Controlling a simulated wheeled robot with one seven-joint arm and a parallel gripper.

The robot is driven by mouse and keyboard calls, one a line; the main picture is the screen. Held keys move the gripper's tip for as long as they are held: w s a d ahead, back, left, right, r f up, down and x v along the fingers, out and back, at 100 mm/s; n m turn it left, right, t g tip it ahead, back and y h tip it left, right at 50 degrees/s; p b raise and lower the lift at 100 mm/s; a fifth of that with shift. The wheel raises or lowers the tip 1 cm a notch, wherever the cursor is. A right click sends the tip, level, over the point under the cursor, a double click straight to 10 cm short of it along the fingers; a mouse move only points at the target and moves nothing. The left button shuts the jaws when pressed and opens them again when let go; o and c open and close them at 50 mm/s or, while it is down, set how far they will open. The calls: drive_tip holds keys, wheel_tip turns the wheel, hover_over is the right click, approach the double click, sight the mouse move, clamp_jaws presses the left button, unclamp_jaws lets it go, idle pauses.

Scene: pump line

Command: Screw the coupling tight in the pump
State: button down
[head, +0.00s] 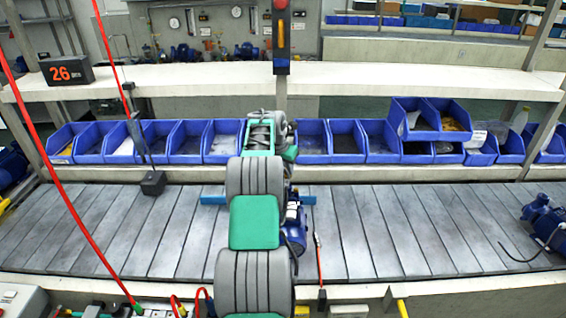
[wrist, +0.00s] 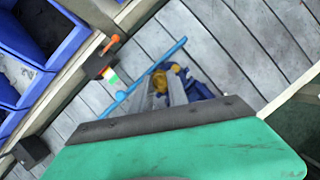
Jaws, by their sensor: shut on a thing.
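The blue pump (head: 294,222) stands on the slatted conveyor, partly hidden behind my arm in the head view. In the wrist view part of the pump (wrist: 198,91) shows beyond my fingers. My gripper (wrist: 167,82) has its two grey fingers at the pump, shut on a brass-coloured piece (wrist: 179,71), which looks like the coupling. The coupling is mostly hidden by the fingers and pump, so I cannot tell how deep it sits in the pump. In the head view my arm hides the fingertips and coupling.
A light blue bar (head: 213,199) lies under the pump, across the slatted conveyor (head: 110,228). Blue bins (head: 311,141) line the back. Another blue pump (head: 546,222) stands at the far right. A black box (head: 153,183) hangs left of my arm.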

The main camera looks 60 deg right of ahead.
sight(285, 173)
drive_tip(key=shift+w+f, duration=0.1)
drive_tip(key=shift+f, duration=1.6)
drive_tip(key=shift+f, duration=0.15)
drive_tip(key=c, duration=1.2)
unclamp_jaws()
drive_tip(key=shift+v, duration=3)
drive_tip(key=b+v, duration=0.1)
drive_tip(key=v, duration=0.6)
drive_tip(key=shift+a+r, duration=0.2)
drive_tip(key=shift+r, duration=0.1)
